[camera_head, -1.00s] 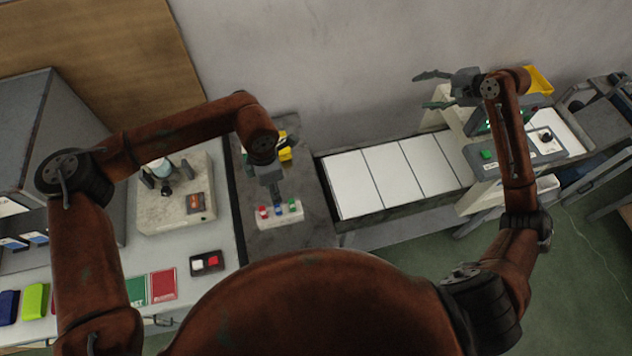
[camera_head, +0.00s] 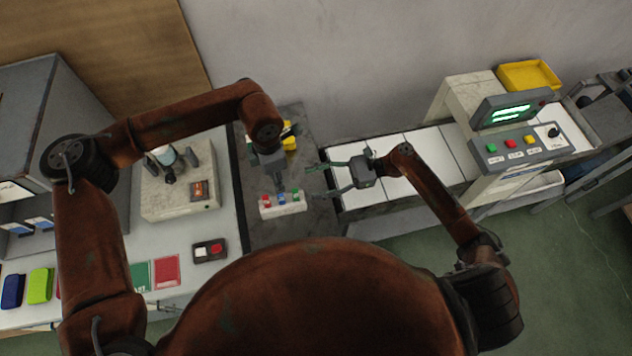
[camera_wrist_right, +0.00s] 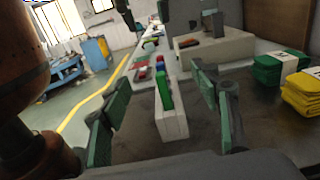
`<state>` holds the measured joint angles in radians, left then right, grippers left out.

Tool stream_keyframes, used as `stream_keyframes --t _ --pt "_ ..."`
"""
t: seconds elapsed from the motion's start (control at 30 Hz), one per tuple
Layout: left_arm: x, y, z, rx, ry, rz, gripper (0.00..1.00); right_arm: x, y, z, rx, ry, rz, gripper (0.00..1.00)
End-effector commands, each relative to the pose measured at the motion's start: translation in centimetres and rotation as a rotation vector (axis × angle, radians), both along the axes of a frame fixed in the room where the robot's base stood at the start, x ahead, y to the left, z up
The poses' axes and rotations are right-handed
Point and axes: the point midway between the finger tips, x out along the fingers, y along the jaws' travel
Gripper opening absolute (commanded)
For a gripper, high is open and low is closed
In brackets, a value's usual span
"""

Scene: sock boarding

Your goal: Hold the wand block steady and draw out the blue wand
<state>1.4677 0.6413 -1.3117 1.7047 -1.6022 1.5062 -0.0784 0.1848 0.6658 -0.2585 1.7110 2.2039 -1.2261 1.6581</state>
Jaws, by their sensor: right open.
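The white wand block (camera_head: 283,206) stands on the dark work surface, with red, blue (camera_head: 281,198) and green (camera_head: 295,194) coloured wand ends along its top. In the right wrist view, the block (camera_wrist_right: 171,124) stands beyond and between the open fingers.
Yellow packs (camera_head: 290,144) lie behind my left gripper; the wrist view shows them beside green packs (camera_wrist_right: 281,66). A pale machine (camera_head: 180,190) and a two-button box (camera_head: 209,250) stand left. White panels (camera_head: 432,150) and a control console (camera_head: 515,145) lie right.

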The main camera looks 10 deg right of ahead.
Motion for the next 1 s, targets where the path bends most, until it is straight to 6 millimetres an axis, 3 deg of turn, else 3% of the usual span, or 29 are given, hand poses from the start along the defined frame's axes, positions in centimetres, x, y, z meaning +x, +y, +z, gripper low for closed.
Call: stream_keyframes --t 0.27,0.57,0.8,1.0 --pt "0.0 0.0 0.0 0.0 0.0 0.0 0.29 -0.4 0.5 -2.5 0.022 0.024 0.001 0.56" --pt "0.0 0.0 0.0 0.0 0.0 0.0 0.29 -0.3 0.5 -8.1 0.019 0.023 0.001 0.56" --pt "0.0 0.0 0.0 0.0 0.0 0.0 0.29 -0.4 4.9 -8.0 0.019 0.016 0.005 0.56" --pt "0.0 0.0 0.0 0.0 0.0 0.0 0.29 -0.4 7.2 -8.0 0.018 0.017 0.003 0.56"
